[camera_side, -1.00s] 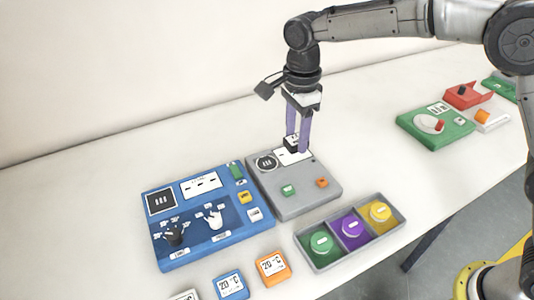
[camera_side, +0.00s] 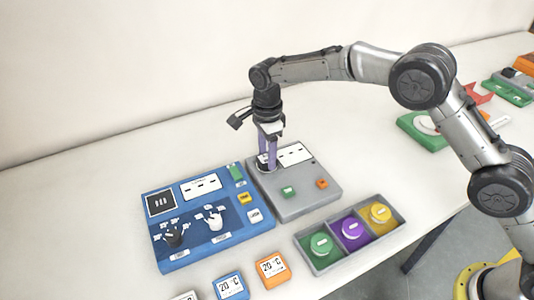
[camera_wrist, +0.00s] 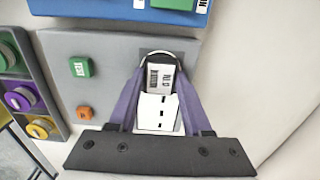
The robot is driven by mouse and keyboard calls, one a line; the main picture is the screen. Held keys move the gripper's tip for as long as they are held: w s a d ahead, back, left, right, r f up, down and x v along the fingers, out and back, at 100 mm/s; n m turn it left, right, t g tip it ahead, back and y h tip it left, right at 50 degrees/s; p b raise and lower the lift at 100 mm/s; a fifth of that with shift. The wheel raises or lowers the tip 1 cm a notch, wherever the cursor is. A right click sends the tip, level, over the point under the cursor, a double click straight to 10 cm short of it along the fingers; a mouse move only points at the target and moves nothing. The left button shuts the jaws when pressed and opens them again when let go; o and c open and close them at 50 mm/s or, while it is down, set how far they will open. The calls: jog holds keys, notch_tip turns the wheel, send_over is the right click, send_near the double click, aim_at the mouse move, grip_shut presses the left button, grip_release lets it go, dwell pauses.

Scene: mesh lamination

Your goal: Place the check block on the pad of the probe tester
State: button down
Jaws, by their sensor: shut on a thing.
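My gripper (camera_side: 267,163) is shut on the check block (camera_wrist: 160,78), a small block with a printed white label, held between the purple fingers. In the side view the fingers mostly hide the block. The gripper is over the back left corner of the grey probe tester (camera_side: 305,202), where the round pad (camera_wrist: 158,53) is. In the wrist view the block overlaps the pad, and only the pad's rim shows beyond it. I cannot tell whether the block touches the pad. The tester's white display (camera_side: 295,153) is just right of the fingers.
The tester has a green button (camera_side: 288,191) and an orange button (camera_side: 321,183). A blue panel (camera_side: 206,215) with knobs stands close on its left. A grey tray (camera_side: 352,233) with green, purple and yellow round pieces lies in front. The table behind is clear.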

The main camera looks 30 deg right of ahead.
jog(key=shift+f, duration=0.15)
jog(key=shift+c, duration=1.7)
grip_release()
notch_tip(320, 180, up, 12)
